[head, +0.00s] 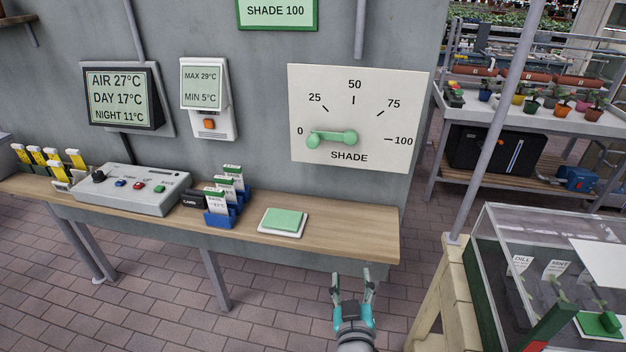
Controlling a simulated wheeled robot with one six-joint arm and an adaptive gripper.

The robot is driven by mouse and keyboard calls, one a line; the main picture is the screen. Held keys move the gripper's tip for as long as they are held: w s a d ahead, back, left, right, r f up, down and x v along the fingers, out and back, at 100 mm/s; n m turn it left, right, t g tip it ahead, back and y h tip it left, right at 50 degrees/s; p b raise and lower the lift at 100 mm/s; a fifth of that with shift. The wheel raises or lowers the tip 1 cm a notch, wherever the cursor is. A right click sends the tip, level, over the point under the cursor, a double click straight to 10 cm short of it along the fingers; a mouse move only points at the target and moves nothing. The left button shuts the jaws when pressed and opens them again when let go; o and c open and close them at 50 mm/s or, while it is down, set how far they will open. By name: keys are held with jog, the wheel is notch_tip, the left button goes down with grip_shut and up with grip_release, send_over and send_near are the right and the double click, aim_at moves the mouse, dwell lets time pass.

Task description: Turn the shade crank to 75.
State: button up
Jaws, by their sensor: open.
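The shade crank (332,136) is a green bar on a white panel (310,90) marked SHADE, fixed to the grey wall. The scale runs from 0 at left through 25, 50 and 75 to 100 at right. The crank's hub is at the panel's middle, and its knobbed end (313,141) lies to the left, close to the 0 mark. A green-framed sign (277,12) above reads SHADE 100. My gripper (353,280) is open and empty, in front of the bench's right end, below the panel and apart from the crank.
A wooden bench (340,238) runs below the panel. It carries a green pad (284,220), blue card holders (222,218) and a control box (130,190). A clear case (535,240) and a grey post (490,130) stand at right. Brick floor is free before the bench.

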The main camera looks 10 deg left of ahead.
jog(key=w+a+r+m+t, duration=0.1)
jog(key=w+a+r, duration=0.5)
jog(key=r, duration=0.4)
jog(key=m+h, duration=0.2)
send_near(312, 144)
jog(key=w, duration=1.1)
jog(key=shift+f, duration=0.1)
jog(key=shift+c, duration=0.2)
grip_shut()
